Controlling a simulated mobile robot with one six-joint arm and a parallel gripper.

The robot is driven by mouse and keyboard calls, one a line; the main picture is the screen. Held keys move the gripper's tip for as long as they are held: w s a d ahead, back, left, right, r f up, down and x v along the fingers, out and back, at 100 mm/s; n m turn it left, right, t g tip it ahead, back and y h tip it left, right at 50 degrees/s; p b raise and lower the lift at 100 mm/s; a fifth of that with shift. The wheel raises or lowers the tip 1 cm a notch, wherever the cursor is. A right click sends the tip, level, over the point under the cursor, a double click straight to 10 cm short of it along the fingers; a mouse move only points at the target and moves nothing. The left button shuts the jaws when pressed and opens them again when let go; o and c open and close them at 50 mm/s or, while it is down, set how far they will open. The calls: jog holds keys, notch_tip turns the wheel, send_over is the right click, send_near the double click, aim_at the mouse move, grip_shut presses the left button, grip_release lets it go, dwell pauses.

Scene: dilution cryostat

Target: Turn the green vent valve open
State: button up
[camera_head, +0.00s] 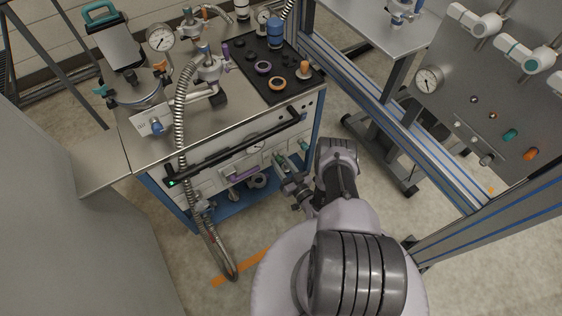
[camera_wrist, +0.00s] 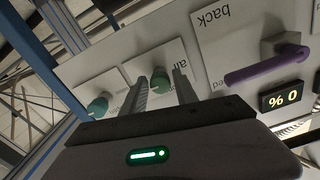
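Two green valve knobs show on pale panel plates in the wrist view, one on the left (camera_wrist: 97,107) and one (camera_wrist: 160,82) seen beyond and between my fingertips. The printed labels by them are upside down and partly hidden, so I cannot tell which is the vent valve. My gripper (camera_wrist: 160,88) is open and empty, with its two fingers pointing at the panel. Contact with the knob cannot be made out. In the head view my gripper (camera_head: 289,182) is at the cart's front, close to a green valve (camera_head: 281,161). Another green valve (camera_head: 304,145) is to the right.
A purple lever (camera_wrist: 265,68) sits on the plate marked "back", beside a small display (camera_wrist: 283,97) reading 0 %. A black handle bar (camera_head: 235,148) runs along the cart front above the valves. A ribbed metal hose (camera_head: 181,110) hangs at the left. A frame post stands right.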

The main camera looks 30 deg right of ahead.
grip_shut()
jog(key=n+p, duration=0.1)
jog(key=n, duration=0.2)
jog(key=shift+r, duration=0.15)
jog(key=n, duration=0.3)
jog(key=shift+w+d+n+p, duration=0.1)
jog(key=shift+n+p, duration=0.2)
jog(key=shift+p, duration=0.05)
jog(key=n, duration=1.1)
jog(key=shift+n, duration=0.3)
